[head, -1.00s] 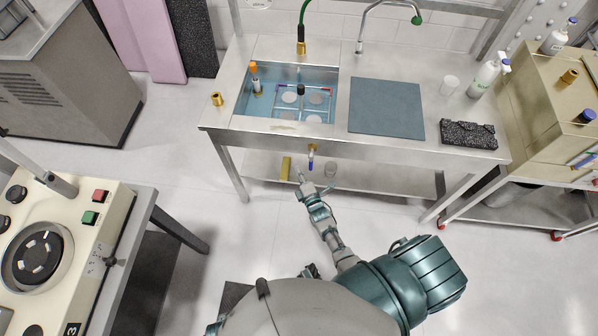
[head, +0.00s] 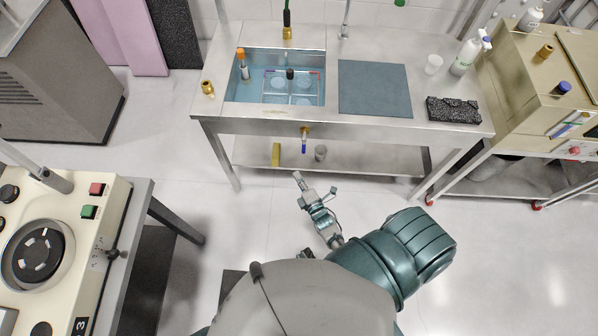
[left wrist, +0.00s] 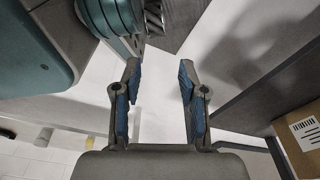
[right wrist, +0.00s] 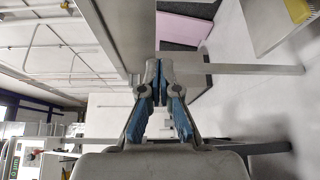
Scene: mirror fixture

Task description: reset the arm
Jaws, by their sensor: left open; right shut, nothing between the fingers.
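My right gripper (head: 298,179) is in front of the metal sink table, below its top edge and apart from it in the head view. In the right wrist view the right gripper (right wrist: 159,83) has its blue-padded fingers together with nothing between them. My left gripper (left wrist: 160,72) shows in the left wrist view with its two blue-padded fingers spread apart and empty. The left gripper is not in the head view.
The sink table (head: 265,125) holds a basin, a dark mat (head: 374,89) and bottles. A machine with a round dial (head: 38,254) stands at left. A beige cabinet (head: 540,90) stands at right. Open floor (head: 200,120) lies between the table and the left-hand units.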

